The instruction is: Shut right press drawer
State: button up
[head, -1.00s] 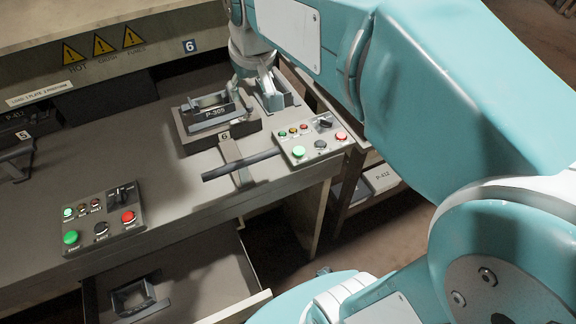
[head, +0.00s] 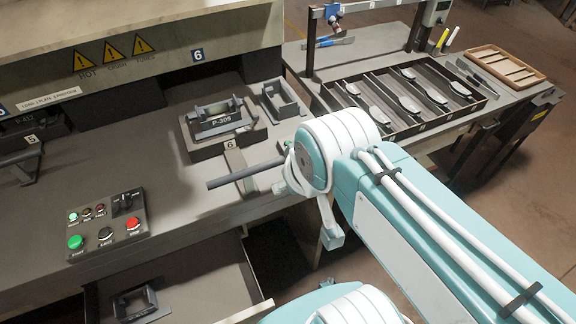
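The right press drawer, marked 6 (head: 229,145), is a dark sliding block in front of the right press opening, pulled out onto the bench top. A die labelled P-309 (head: 221,122) sits on it. A dark bar handle (head: 240,174) extends across its front. My gripper (head: 308,208) is at the end of my teal arm, just right of the handle's right end. It is mostly hidden by my wrist, so I cannot tell how its fingers stand or whether they touch the handle.
A grey empty holder (head: 279,101) stands right of the drawer. A control box (head: 107,224) is at front left. An open lower drawer (head: 190,288) juts out below the bench. A side table holds a divided tray (head: 395,97) of metal parts and a wooden tray (head: 508,68).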

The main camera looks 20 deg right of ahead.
aim_at(211, 280)
jog(key=k+u, duration=0.1)
jog(key=u, duration=0.3)
jog(key=k+j+u, duration=0.1)
jog(key=u, duration=0.25)
jog(key=j+u, duration=0.15)
jog(key=u, duration=0.25)
jog(key=k+j+u, duration=0.1)
jog(key=u, duration=0.25)
